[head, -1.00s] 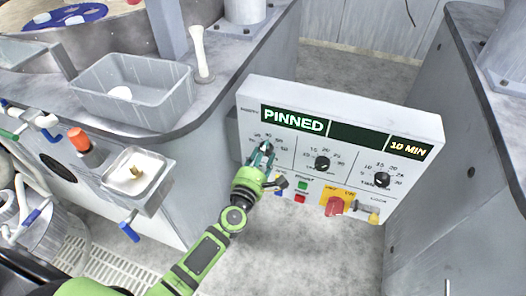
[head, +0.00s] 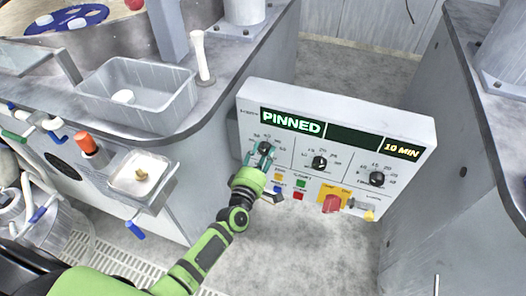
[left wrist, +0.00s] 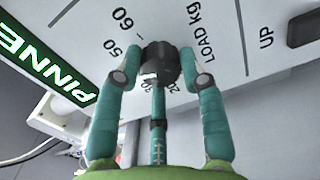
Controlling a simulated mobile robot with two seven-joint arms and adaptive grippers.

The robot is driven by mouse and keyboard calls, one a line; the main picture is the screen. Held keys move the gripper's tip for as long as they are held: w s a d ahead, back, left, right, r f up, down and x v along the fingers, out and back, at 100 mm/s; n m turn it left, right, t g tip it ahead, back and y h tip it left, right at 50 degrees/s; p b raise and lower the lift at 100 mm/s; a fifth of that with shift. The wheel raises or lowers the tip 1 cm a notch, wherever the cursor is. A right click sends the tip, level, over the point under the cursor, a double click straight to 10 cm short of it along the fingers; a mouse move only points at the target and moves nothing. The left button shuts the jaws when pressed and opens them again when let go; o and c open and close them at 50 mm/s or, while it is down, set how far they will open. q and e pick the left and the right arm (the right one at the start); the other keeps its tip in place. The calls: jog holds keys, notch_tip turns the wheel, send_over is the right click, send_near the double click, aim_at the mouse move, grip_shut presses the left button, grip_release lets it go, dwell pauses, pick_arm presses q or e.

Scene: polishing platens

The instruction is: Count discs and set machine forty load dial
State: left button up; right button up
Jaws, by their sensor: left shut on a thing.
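The load dial (left wrist: 160,62) is a dark knob labelled "LOAD kg" in the left wrist view. Numbers 50 and 60 show beside it; others are partly hidden by my fingers. I cannot tell its setting. My left gripper (head: 262,156) is shut on this dial (head: 264,147), at the left of the white control panel (head: 340,107). The panel display (head: 293,121) reads "PINNED" and "10 MIN". At the top left, a blue platen (head: 90,12) carries several pale discs (head: 79,23); part of it is cut off. My right gripper is not in view.
The panel also bears a middle dial (head: 320,163), a right dial (head: 376,179), small coloured buttons and a red switch (head: 332,203). A grey basin (head: 150,105) and a white pestle-like tool (head: 202,55) stand at left. Grey floor lies below the panel.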

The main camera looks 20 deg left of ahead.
pick_arm(q)
jog(key=m, duration=0.2)
jog(key=m+p, duration=0.1)
jog(key=m, duration=0.1)
jog(key=shift+a+m, duration=0.3)
jog(key=shift+a, duration=0.05)
jog(key=shift+r+m+p, duration=0.15)
jog(key=shift+m+p, duration=0.15)
jog(key=o, duration=1.1)
jog(key=shift+o, duration=0.2)
jog(key=shift+s+d, duration=0.1)
jog(key=shift+s, duration=0.15)
jog(key=s, duration=1.1)
jog(key=shift+s+a, duration=0.3)
